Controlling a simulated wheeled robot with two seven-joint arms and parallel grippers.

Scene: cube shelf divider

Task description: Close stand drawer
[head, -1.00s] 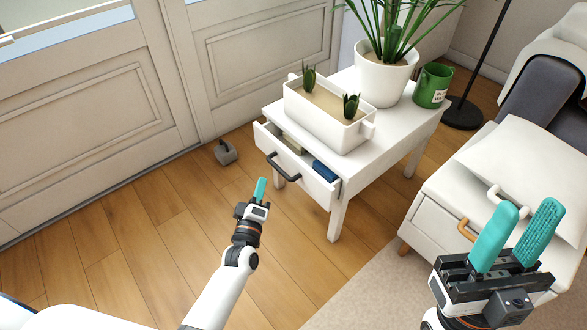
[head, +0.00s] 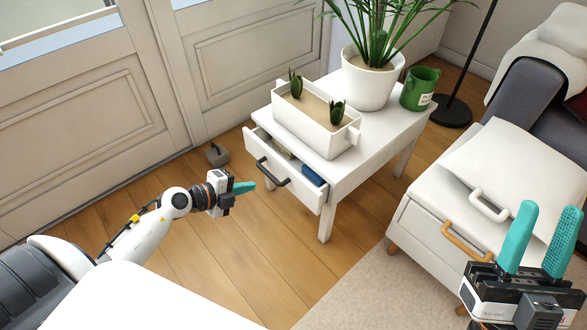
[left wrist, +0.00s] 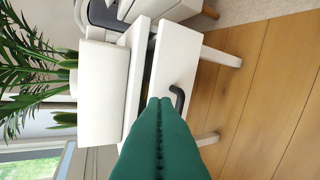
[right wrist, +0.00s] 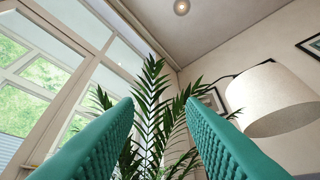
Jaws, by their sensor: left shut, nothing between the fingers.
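The white stand (head: 350,160) has its drawer (head: 294,190) pulled partly out, with a dark handle (head: 270,171) on its front. A blue item (head: 314,175) lies inside the drawer. My left gripper (head: 244,187) is shut and empty, just left of the drawer front and close to the handle, pointing right. In the left wrist view its teal fingers (left wrist: 160,135) are together, with the handle (left wrist: 178,100) just beyond their tips; contact cannot be told. My right gripper (head: 540,240) is open and empty at the lower right, over the white cabinet, fingers up.
A white planter (head: 310,130), a potted plant (head: 368,85) and a green mug (head: 419,88) stand on the stand's top. A grey doorstop-like object (head: 217,155) is on the floor by the door. A white cabinet (head: 440,215) stands at the right.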

